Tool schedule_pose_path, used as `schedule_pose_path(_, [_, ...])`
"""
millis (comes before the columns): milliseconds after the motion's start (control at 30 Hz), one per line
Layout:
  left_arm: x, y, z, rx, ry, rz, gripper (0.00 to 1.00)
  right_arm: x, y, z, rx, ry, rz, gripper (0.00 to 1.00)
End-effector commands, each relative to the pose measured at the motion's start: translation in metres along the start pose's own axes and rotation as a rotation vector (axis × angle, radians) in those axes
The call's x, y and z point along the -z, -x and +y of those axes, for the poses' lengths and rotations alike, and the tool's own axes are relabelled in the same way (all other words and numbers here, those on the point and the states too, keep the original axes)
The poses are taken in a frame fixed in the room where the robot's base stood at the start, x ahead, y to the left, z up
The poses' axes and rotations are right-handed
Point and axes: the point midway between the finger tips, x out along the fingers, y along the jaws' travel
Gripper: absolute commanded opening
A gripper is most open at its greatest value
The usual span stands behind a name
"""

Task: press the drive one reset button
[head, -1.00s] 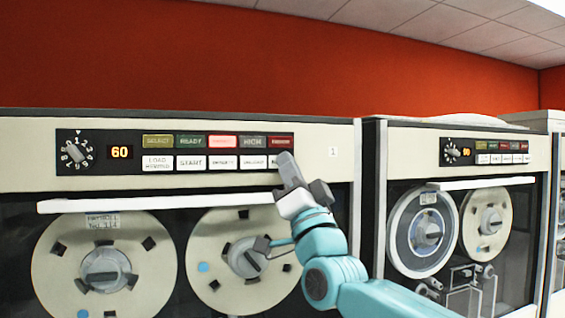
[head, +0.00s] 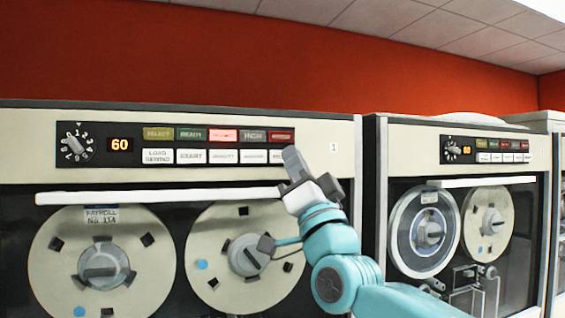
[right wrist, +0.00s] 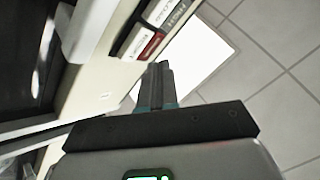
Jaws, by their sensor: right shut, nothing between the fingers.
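Drive one is the large near cabinet, with a "1" label (head: 333,147) at the right of its control panel (head: 100,158). The rightmost white button (head: 276,157) in its lower row sits at the panel's right end, partly hidden by my fingertips; its lettering is too small to read. My right gripper (head: 291,155) is shut and empty, its fingertips overlapping that button's right edge; I cannot tell whether they touch. In the right wrist view, the shut fingers (right wrist: 160,75) point toward the panel end with a red lamp and white buttons. My left gripper is not in view.
A white handle bar (head: 150,196) runs below the panel, over two tape reels (head: 60,265). A second drive (head: 372,160) stands to the right. A rotary dial (head: 74,145) and a "60" display (head: 120,144) are at the panel's left. The grey tiled floor (right wrist: 270,50) shows in the wrist view.

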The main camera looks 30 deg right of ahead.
Motion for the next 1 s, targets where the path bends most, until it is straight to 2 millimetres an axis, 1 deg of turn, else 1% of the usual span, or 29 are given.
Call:
schedule_pose_path(33, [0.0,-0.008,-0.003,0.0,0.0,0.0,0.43,0.001,0.007,-0.001,0.001,-0.002,0.002,0.0])
schedule_pose_path(100, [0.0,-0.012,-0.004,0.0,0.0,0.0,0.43,0.004,0.012,-0.005,0.001,-0.003,0.001,0.0])
schedule_pose_path(367, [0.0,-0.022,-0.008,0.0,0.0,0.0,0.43,0.017,0.026,-0.017,0.001,-0.002,0.001,0.0])
schedule_pose_path(1000, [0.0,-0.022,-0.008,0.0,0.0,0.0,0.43,0.019,0.027,-0.018,0.0,0.0,-0.001,0.0])
